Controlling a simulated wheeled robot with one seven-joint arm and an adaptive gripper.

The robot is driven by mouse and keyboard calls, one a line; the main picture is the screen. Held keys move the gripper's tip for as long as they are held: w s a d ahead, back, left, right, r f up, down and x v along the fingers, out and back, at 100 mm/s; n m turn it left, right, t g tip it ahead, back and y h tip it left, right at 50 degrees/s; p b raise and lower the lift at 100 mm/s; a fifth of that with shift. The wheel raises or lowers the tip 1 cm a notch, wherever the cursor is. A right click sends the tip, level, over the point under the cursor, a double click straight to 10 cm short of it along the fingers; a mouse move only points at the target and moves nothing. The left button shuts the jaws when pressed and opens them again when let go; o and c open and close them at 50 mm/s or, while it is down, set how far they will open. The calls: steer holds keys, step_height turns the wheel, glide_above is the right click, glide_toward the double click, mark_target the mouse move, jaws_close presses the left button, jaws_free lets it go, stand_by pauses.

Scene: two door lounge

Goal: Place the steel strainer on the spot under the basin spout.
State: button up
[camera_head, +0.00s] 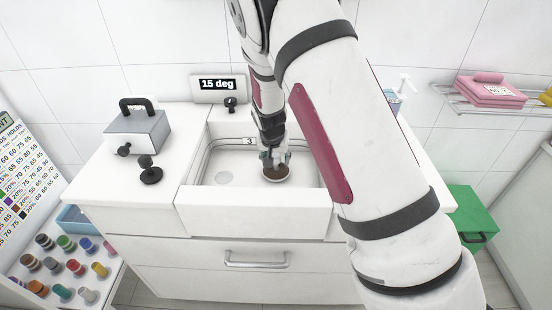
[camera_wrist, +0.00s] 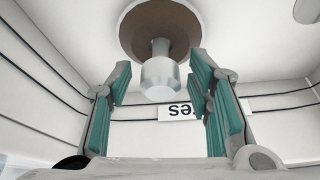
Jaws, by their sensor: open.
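The steel strainer (camera_head: 276,174) is a round disc with a brown inside and a pale rim, on the floor of the white basin (camera_head: 248,208). In the wrist view the strainer (camera_wrist: 133,38) shows a short steel knob (camera_wrist: 160,80) at its middle. My gripper (camera_head: 275,158) is right over it. In the wrist view my gripper (camera_wrist: 159,78) is open, with its green-padded fingers on either side of the knob and gaps visible. A pale round spot (camera_head: 224,178) lies on the basin floor to the left. I cannot make out the spout clearly.
A black knob (camera_head: 231,103) stands behind the basin below a "15 deg" display (camera_head: 218,84). A grey box with a black handle (camera_head: 137,133) and a black knob piece (camera_head: 150,172) stand on the left counter. My arm covers the right counter. The basin's left floor is clear.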

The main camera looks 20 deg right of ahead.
steer(key=p+v, duration=0.1)
steer(key=v, duration=1.1)
steer(key=s+d+r+n+g+y, duration=0.1)
steer(key=s+d+r+n+y, duration=0.1)
steer(key=s+r, duration=1.35)
steer(key=s+r+n, duration=0.1)
steer(key=s+n, duration=0.2)
steer(key=s, duration=2)
steer(key=shift+r, duration=0.3)
step_height(320, 180, up, 8)
steer(key=t+p, duration=0.1)
steer(key=p, duration=0.5)
steer(key=shift+f, duration=0.2)
